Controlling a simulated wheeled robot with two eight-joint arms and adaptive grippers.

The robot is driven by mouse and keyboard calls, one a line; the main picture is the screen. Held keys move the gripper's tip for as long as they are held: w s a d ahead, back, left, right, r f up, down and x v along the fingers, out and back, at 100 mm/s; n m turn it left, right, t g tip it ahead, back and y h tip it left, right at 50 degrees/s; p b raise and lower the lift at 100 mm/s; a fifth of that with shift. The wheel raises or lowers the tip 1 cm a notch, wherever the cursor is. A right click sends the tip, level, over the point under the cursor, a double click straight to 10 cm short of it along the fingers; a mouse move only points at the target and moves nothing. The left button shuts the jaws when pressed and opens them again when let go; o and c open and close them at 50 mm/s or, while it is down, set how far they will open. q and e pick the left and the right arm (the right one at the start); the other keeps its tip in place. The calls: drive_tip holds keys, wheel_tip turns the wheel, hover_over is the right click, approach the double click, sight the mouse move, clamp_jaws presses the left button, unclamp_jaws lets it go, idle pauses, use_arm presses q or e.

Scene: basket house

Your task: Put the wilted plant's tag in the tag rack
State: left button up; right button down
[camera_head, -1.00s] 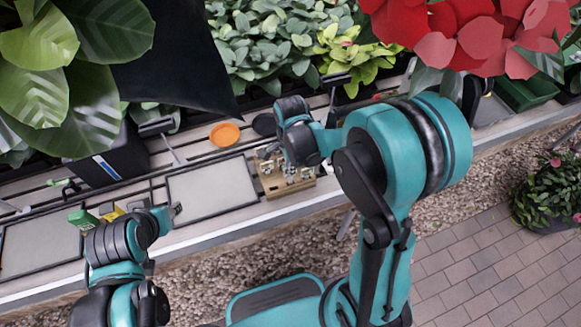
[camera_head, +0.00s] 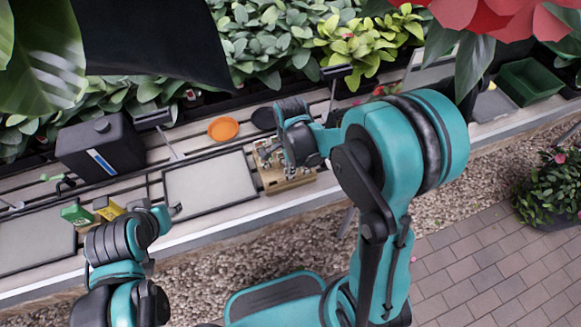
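A light wooden block with small grey pieces on it, which looks like the tag rack (camera_head: 289,184), sits on the bench right of a grey tray. My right gripper (camera_head: 268,158) hangs over the rack's upper left part; my own arm hides part of it, and I cannot tell whether it holds anything. My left gripper (camera_head: 176,210) is by the bench's front edge, near the tray's lower left corner; its opening is unclear. A yellow-green plant (camera_head: 365,45) at the back looks paler than its neighbours. A dark tag on a stake (camera_head: 336,72) stands before it.
Grey trays (camera_head: 212,187), an orange dish (camera_head: 223,129), a black dish (camera_head: 264,119), a black box (camera_head: 101,148), and green (camera_head: 75,214) and yellow (camera_head: 108,208) packets stand on the bench. Large leaves and red flowers (camera_head: 500,30) hang close at the top corners.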

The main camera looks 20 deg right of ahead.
drive_tip(key=c, duration=1.6)
unclamp_jaws()
drive_tip(key=shift+c, duration=0.2)
wheel_tip(320, 180, up, 12)
drive_tip(key=s+d+r+n+t, duration=0.1)
drive_tip(key=s+n+t, duration=0.6)
drive_tip(key=n, duration=1)
drive_tip(key=s+r, duration=0.1)
drive_tip(key=s, duration=0.2)
drive_tip(key=shift+s+d+r+n, duration=0.2)
drive_tip(key=shift+d+r+n, duration=0.1)
drive_tip(key=shift+d, duration=0.1)
